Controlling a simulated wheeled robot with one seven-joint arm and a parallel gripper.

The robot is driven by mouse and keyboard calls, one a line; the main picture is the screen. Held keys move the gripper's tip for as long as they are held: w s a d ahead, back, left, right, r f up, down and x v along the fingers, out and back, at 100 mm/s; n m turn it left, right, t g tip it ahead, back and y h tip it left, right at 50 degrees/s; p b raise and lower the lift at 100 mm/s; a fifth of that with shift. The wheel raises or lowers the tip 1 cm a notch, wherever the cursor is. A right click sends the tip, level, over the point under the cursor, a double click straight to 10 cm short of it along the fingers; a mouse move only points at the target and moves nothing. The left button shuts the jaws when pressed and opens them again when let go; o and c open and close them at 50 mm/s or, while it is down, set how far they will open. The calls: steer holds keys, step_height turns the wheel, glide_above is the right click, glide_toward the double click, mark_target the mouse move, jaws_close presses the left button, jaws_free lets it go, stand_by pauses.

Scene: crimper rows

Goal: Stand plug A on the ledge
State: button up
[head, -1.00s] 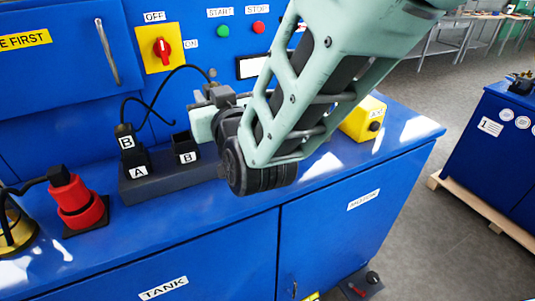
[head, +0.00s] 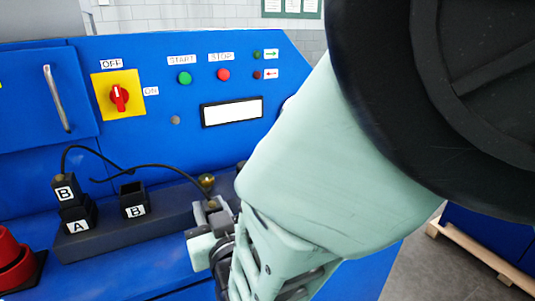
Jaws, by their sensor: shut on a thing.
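My gripper (head: 211,212) is shut around a plug whose brass-coloured top (head: 207,183) shows just above the jaws, with a black cable running from it. I take it for plug A; its letter is hidden. It appears upright over the right part of a long dark grey block (head: 175,213), probably the ledge. I cannot tell whether its base touches. Plug B (head: 65,191) stands in the socket marked A (head: 77,217). The socket marked B (head: 133,202) looks empty, left of my gripper.
The blue panel behind carries a red OFF/ON switch (head: 119,97), a green button (head: 184,78) and a red button (head: 223,75). A red round part (head: 12,262) stands at the left edge. Black cables arch over the sockets. My arm hides the counter's right side.

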steer(key=shift+f, duration=0.65)
steer(key=shift+f, duration=0.2)
steer(key=o, duration=1)
steer(key=shift+r, duration=0.15)
